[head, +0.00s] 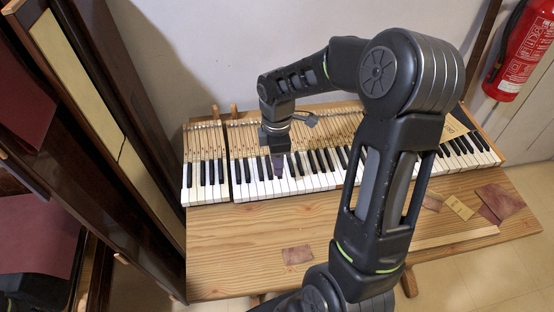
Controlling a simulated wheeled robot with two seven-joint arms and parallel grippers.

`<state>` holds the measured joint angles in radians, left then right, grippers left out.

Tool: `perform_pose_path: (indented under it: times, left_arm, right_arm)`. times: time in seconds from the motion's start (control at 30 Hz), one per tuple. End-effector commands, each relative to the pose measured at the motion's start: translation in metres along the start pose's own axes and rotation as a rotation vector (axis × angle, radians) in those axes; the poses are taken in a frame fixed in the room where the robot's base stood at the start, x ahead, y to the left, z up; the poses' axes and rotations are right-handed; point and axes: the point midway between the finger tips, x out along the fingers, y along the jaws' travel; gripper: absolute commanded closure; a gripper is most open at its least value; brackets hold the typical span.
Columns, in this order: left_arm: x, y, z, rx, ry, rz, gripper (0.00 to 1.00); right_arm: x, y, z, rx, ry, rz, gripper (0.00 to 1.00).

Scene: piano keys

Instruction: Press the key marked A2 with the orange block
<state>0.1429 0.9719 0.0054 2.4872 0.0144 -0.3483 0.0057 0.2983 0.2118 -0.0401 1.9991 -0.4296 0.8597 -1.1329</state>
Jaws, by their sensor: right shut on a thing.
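A piano keyboard (322,182) with white and black keys lies along the wooden table. My right arm reaches over it from the front right. My right gripper (277,152) points down over the left part of the keyboard. It is shut on a small block (278,168) that looks dark purple here, not orange. The block's lower end is at the keys, but I cannot tell whether it touches one. Marks on the keys are too small to read, so I cannot pick out A2. My left gripper is not in view.
The wooden table (235,255) is mostly clear in front of the keys. A dark wooden cabinet stands at the left. A red fire extinguisher (520,50) hangs at the upper right.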

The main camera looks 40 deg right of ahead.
Motion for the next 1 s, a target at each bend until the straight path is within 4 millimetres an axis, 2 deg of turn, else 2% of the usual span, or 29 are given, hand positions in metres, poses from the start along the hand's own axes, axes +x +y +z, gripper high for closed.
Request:
perform_pose_path:
  times: [0.03,0.7,1.0]
  left_arm:
    - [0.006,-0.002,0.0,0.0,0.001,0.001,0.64]
    - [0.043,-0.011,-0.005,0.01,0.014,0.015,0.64]
    - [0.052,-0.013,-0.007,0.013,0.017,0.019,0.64]
  right_arm:
    - [0.007,0.0,0.0,0.0,0.0,-0.001,1.0]
    - [0.065,0.0,0.0,0.001,0.0,0.0,1.0]
    - [0.079,0.0,0.0,0.0,0.0,0.0,1.0]
